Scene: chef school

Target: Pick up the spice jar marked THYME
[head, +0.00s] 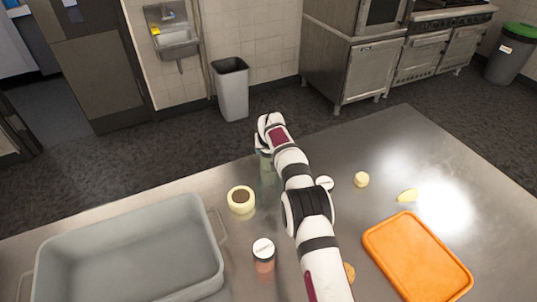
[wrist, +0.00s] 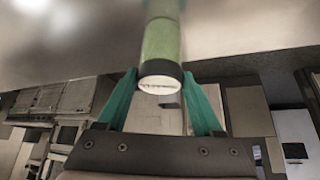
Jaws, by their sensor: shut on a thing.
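My gripper (head: 265,146) is over the far part of the steel table and is shut on a green jar (head: 267,168). In the wrist view, the teal fingers (wrist: 159,82) are on either side of the jar's lid end. That view shows the green jar body (wrist: 161,42) and its white, dark-rimmed lid (wrist: 159,85). The print on the lid is too small to read, so I cannot confirm THYME. I cannot tell whether the jar touches the table. A jar with reddish contents (head: 264,262) stands nearer. Another white lid (head: 325,182) shows beside my arm, its jar mostly hidden.
A grey tub (head: 215,240) fills the table's near left. A cream round item with a brown centre (head: 241,200) sits left of the held jar. An orange board (head: 415,258) lies at right, with pale food pieces (head: 361,179) beyond it. The table's far right is clear.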

